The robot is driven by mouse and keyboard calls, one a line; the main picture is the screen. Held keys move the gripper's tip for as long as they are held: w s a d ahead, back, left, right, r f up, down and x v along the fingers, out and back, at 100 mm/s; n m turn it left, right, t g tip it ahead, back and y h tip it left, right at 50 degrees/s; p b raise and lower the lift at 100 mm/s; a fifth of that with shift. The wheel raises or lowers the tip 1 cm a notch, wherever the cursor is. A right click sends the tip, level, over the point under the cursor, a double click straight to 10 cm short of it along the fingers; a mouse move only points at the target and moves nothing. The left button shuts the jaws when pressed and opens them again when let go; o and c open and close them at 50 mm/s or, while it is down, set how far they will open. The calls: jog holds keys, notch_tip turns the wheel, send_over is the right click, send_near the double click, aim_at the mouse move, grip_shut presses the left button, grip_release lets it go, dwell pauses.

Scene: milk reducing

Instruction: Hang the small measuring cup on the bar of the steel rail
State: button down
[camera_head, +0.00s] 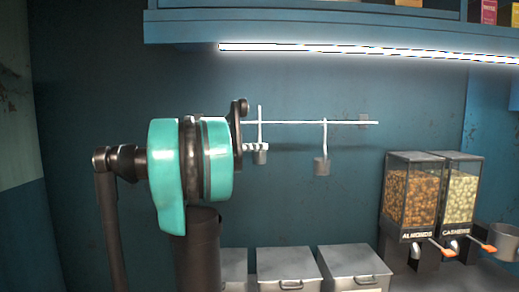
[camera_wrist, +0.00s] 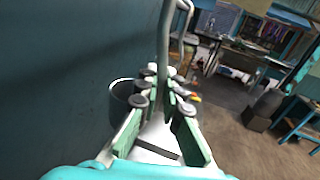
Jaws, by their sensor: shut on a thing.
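The small measuring cup (camera_head: 260,158) is a grey metal cup with a long upright handle. My gripper (camera_head: 256,147) is shut on it, just above the cup body in the head view. The handle top rises above the bar of the steel rail (camera_head: 290,122); whether it touches the bar is unclear. In the wrist view, my gripper's green fingers (camera_wrist: 160,78) close around the handle, whose curved hook end shows at the top. The cup (camera_wrist: 121,100) is partly hidden behind the left finger. Another grey cup (camera_head: 322,167) hangs from the bar to the right.
The rail is on the blue back wall. Lidded steel bins (camera_head: 288,262) stand below it. An almond dispenser (camera_head: 411,195) and a cashew dispenser (camera_head: 459,190) stand at the right. A shelf with a bright light (camera_head: 370,52) is above. The rail's left part is hidden by my arm.

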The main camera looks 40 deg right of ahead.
aim_at(259, 157)
jog(key=shift+f, duration=1.9)
jog(key=c, duration=1.6)
grip_release()
jog(key=shift+s, duration=0.1)
jog(key=shift+a, duration=0.15)
